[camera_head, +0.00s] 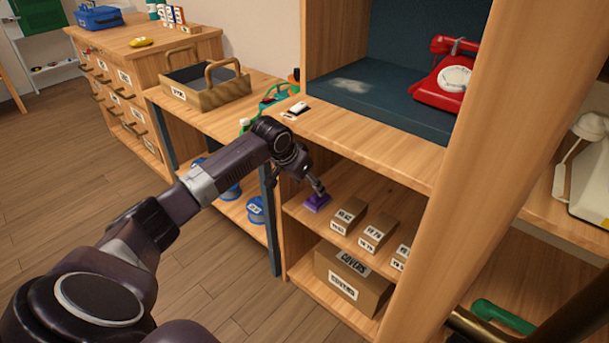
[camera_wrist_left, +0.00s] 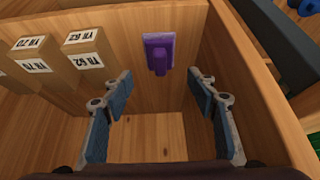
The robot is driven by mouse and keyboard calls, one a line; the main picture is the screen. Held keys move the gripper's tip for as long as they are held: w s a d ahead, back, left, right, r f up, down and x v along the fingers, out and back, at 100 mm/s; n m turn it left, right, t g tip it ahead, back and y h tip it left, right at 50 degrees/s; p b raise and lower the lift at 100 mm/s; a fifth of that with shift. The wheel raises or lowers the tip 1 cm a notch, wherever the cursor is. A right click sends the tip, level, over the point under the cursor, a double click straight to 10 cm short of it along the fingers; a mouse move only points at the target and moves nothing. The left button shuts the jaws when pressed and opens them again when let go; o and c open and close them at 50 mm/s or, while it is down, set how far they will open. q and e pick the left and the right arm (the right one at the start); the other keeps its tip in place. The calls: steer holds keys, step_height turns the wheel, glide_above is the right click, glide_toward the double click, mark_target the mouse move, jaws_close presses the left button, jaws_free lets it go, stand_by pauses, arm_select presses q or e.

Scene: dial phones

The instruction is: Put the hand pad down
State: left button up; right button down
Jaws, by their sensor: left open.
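The hand pad, a purple block with a raised grip (camera_head: 317,203), rests on the middle shelf of the wooden cabinet, left of the small labelled boxes. In the left wrist view the purple pad (camera_wrist_left: 159,52) lies beyond my fingertips, between their lines and apart from both. My left gripper (camera_wrist_left: 160,92) is open and empty, its two fingers spread wide. In the head view my left gripper (camera_head: 319,188) is just above the pad, small and partly merged with it. My right gripper is not seen.
Small cardboard boxes (camera_head: 349,215) stand right of the pad; they also show in the left wrist view (camera_wrist_left: 88,58). The cabinet's side wall is close on the other side. A larger box (camera_head: 352,280) is below. A red phone (camera_head: 447,80) sits in the upper compartment.

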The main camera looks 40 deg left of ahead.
arm_select(q)
steer(key=s+d+f+m, duration=0.1)
steer(key=s+d+f, duration=0.3)
steer(key=s+d, duration=0.25)
steer(key=s+d+f+m+g+h, duration=0.1)
steer(key=s+d+f, duration=0.2)
steer(key=s+d, duration=0.3)
steer(key=s+d+f+m, duration=0.1)
steer(key=s+d+f, duration=0.3)
steer(key=d, duration=0.4)
steer(key=s+d+r+n, duration=0.1)
steer(key=s+d+r, duration=0.1)
steer(key=s, duration=1.5)
steer(key=shift+d+r+n+y+p, duration=0.15)
steer(key=shift+d+n+y+p, duration=0.15)
steer(key=shift+d+n+p, duration=0.15)
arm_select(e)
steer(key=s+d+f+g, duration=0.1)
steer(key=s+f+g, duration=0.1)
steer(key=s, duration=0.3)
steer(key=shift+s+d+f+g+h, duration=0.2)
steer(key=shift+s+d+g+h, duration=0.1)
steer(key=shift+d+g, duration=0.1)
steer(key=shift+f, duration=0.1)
